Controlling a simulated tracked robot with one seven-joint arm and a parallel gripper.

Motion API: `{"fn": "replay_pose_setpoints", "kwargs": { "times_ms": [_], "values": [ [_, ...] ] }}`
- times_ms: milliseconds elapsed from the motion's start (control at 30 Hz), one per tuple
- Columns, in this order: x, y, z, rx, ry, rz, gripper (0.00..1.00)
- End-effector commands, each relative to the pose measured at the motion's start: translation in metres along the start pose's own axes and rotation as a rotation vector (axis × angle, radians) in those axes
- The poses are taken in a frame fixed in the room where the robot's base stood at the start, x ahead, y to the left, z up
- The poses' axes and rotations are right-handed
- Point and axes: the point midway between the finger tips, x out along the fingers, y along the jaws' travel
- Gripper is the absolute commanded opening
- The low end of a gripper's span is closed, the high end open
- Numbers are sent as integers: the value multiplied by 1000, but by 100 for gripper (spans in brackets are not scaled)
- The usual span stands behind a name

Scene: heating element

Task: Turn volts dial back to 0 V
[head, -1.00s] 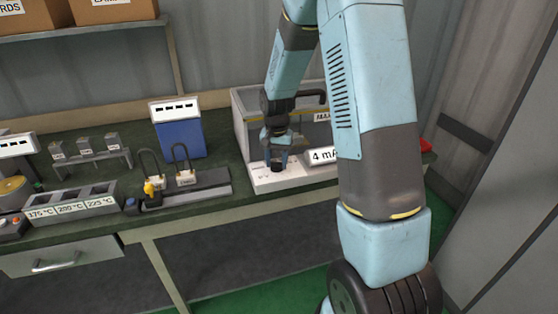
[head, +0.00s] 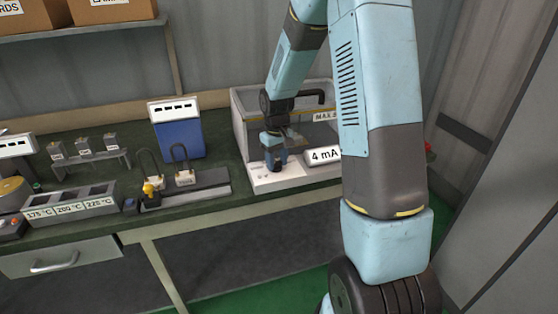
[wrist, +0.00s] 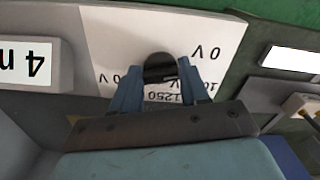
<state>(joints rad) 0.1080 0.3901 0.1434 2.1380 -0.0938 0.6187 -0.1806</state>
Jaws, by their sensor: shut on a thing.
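The volts dial (wrist: 160,66) is a dark round knob on the white front panel (wrist: 105,40) of a grey case. In the wrist view my gripper (wrist: 160,80) has its two blue fingers on either side of the dial, shut on it. A "0 V" mark shows upside down to the right of the dial. Other printed values, one reading 1250, are partly hidden by the fingers. I cannot tell which mark the dial points at. In the head view my gripper (head: 274,164) is down at the panel and covers most of the dial.
A "4 mA" display (head: 323,155) stands right of the dial. The clear-walled case (head: 240,115) with a "MAX" label rises behind it. A rail with two padlock-like pieces (head: 184,178) and a blue box (head: 180,138) stand to the left.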

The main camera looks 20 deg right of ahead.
Motion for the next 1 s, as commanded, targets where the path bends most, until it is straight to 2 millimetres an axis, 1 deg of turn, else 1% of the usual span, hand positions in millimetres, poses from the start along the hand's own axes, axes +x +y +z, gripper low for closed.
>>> {"fn": "replay_pose_setpoints", "kwargs": {
  "times_ms": [200,400,633,1000],
  "values": [
    [1,1,1,-137,-4,-2,14],
    [1,1,1,-217,-4,-1,14],
    [1,2,1,-254,-4,-1,14],
    [1,2,1,-258,-4,-1,14]
  ]
}}
